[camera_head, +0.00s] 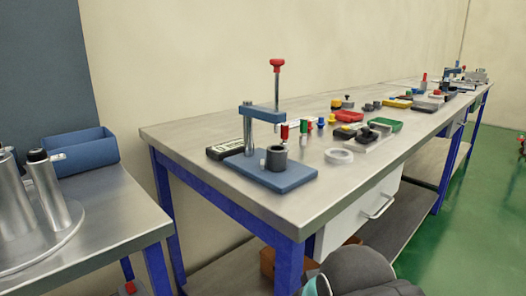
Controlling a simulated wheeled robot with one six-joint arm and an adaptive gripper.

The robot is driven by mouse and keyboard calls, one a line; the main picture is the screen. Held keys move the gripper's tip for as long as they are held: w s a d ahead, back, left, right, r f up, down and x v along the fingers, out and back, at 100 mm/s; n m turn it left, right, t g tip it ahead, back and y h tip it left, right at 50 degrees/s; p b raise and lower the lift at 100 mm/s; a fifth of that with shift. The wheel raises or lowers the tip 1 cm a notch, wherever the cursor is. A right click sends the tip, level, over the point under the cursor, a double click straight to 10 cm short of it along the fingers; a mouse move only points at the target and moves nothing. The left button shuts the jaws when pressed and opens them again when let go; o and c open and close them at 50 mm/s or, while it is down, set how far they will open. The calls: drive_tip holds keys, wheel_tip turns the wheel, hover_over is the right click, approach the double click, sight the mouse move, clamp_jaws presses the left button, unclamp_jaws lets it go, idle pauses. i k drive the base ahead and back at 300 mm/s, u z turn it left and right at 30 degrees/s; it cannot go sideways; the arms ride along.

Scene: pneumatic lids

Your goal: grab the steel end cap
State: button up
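I cannot single out the steel end cap with certainty. On the long bench, a small dark grey cylinder (276,158) stands on the blue base (290,178) of a hand press (263,113) with a red knob. A pale ring-shaped piece (339,156) lies flat on the bench top to the right of the press. Several small parts lie further back, too small to identify. A dark rounded piece of my arm shows at the bottom edge. My gripper's fingers are not in view.
The long steel-topped bench (170,133) has blue legs and a white drawer (350,215). At left, a second table (105,215) bears shiny metal vessels (48,193) and a blue bin (80,152). Open green floor (460,220) lies to the right.

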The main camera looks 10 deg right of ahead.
sight(276, 153)
drive_tip(key=u, duration=2.4)
drive_tip(key=k, duration=1.25)
drive_tip(key=z, duration=1.95)
